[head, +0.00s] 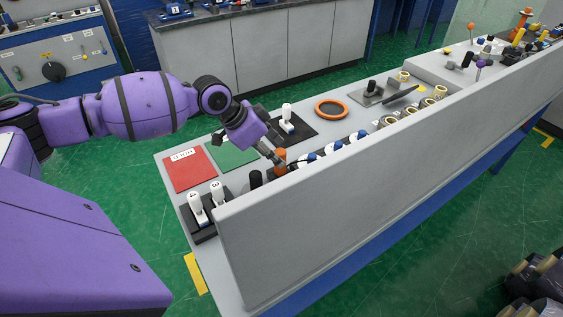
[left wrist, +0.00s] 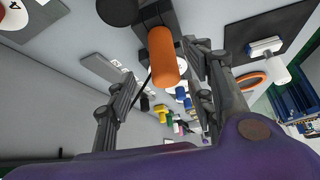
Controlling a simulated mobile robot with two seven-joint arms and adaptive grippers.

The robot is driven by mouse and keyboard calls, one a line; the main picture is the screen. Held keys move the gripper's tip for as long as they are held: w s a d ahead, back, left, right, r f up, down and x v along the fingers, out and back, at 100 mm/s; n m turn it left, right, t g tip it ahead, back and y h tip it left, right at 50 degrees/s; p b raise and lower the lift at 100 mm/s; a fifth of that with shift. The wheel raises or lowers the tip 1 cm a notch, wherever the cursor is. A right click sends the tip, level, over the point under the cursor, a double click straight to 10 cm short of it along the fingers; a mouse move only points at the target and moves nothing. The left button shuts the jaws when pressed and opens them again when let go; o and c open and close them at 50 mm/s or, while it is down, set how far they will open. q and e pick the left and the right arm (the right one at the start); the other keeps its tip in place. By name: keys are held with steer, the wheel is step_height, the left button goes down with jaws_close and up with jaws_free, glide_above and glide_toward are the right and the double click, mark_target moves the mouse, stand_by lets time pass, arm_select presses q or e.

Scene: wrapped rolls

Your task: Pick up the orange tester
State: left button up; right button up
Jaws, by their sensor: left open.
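The orange tester (head: 281,154) is a short orange cylinder standing on the grey console, close behind its raised front panel. In the left wrist view the orange tester (left wrist: 163,57) shows between the spread fingers, with a dark holder behind it. My left gripper (head: 272,154) is open at the tester, reaching down from the upper left. In the left wrist view the open fingers (left wrist: 162,78) lie on either side of the tester; I cannot tell whether either touches it. The tester's lower end is partly hidden. My right gripper is not in view.
The panel (head: 370,150) rises along the console's near side. A black knob (head: 256,178) and white-handled levers (head: 196,204) stand nearby. A red plate (head: 188,169), green plate (head: 232,152), another white lever (head: 287,112) and orange ring (head: 332,109) are on the console.

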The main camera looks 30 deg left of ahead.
arm_select(q)
steer(key=x, duration=0.4)
steer(key=shift+w+a+f, duration=0.2)
steer(key=shift+w+f, duration=0.05)
steer(key=shift+f, duration=0.05)
steer(key=shift+c, duration=0.3)
jaws_close()
